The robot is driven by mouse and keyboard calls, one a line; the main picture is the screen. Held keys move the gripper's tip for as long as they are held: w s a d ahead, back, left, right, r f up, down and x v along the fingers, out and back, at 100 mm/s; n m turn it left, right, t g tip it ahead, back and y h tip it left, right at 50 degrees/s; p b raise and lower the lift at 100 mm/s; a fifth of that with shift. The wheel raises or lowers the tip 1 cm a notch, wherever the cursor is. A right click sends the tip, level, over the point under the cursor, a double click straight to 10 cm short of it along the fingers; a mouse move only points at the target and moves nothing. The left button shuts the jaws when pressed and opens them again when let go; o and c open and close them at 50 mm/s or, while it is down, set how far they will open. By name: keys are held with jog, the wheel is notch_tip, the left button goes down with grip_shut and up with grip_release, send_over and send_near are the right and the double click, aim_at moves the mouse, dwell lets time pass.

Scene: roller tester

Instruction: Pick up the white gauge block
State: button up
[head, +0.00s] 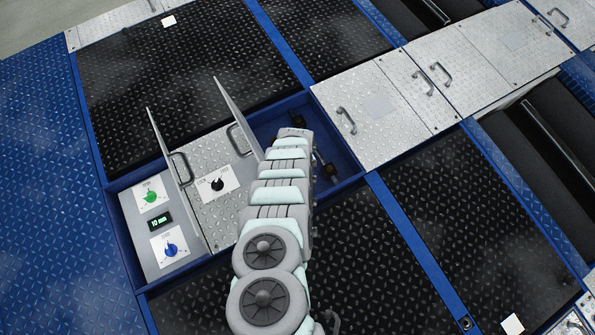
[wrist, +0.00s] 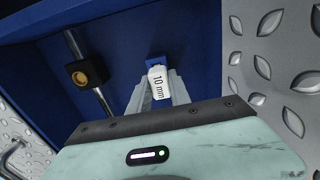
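The white gauge block (wrist: 158,84), marked "10 mm", shows in the wrist view against a blue part (wrist: 155,62) inside a blue-walled recess. My gripper (wrist: 158,92) has its two pale grey fingers on either side of the block. The gap between fingers and block is very small, and I cannot tell whether they touch it. In the head view my arm reaches down into the blue recess (head: 268,130); my fingertips and the block are hidden there.
An open lid (head: 238,117) stands upright just left of my arm, and another (head: 170,150) farther left. A control panel (head: 160,222) has green and blue knobs and a "10 mm" display. A rod with a black-and-brass collar (wrist: 84,73) lies left of the block.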

grip_shut()
dwell(0.3)
jog(key=shift+s+r+p, duration=0.1)
jog(key=shift+r+p, duration=0.25)
jog(key=shift+r, duration=0.1)
notch_tip(320, 180, up, 19)
jog(key=p, duration=0.8)
grip_release()
grip_shut()
